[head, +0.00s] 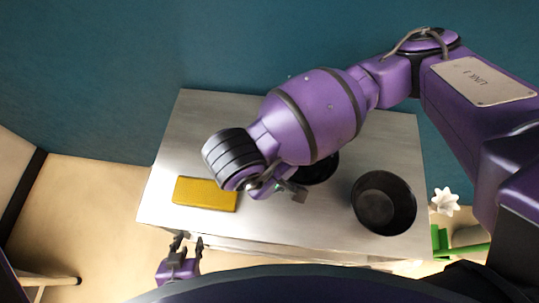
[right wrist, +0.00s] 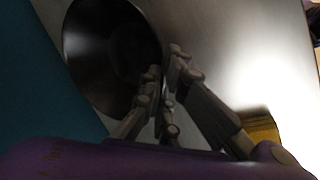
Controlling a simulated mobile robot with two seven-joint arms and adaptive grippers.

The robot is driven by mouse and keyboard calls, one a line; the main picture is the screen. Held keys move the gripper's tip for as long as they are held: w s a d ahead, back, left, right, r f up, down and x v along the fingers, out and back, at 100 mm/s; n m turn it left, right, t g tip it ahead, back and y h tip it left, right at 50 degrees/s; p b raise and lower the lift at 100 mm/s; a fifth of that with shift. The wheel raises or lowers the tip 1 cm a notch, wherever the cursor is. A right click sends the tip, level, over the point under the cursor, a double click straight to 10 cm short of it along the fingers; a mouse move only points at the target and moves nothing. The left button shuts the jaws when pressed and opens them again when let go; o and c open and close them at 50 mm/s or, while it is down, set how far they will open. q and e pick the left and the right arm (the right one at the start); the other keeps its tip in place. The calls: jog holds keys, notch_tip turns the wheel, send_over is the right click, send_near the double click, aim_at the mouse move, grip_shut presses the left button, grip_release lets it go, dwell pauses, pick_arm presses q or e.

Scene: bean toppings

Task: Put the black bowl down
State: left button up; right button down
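A black bowl (head: 321,172) is over the middle of the table, partly hidden behind my right arm in the head view. In the right wrist view, this bowl (right wrist: 95,55) fills the upper left. My right gripper (head: 296,190) is at the bowl's near left edge. In the right wrist view, its fingertips (right wrist: 166,65) are close together on either side of the rim, apparently pinching it. I cannot tell whether the bowl's base touches the table. My left gripper (head: 187,241) is open and empty, in front of the table's near edge.
A second black bowl (head: 372,188) stands on the right of the table (head: 172,150). A yellow block (head: 205,194) lies at the left front. A white star-shaped thing (head: 445,201) and a green thing (head: 460,248) are beyond the right edge. The table's left back is clear.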

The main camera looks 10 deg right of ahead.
jog(key=shift+s+a+f, duration=0.1)
jog(key=shift+a+f, duration=0.2)
jog(key=shift+f, duration=0.15)
jog(key=shift+d+r, duration=0.1)
jog(key=shift+d+f, duration=0.2)
jog(key=shift+f, duration=0.05)
pick_arm(q)
jog(key=shift+s+a+f, duration=0.1)
jog(key=shift+a+f, duration=0.2)
jog(key=shift+a, duration=0.25)
pick_arm(e)
jog(key=c, duration=2)
grip_release()
jog(key=shift+a, duration=0.1)
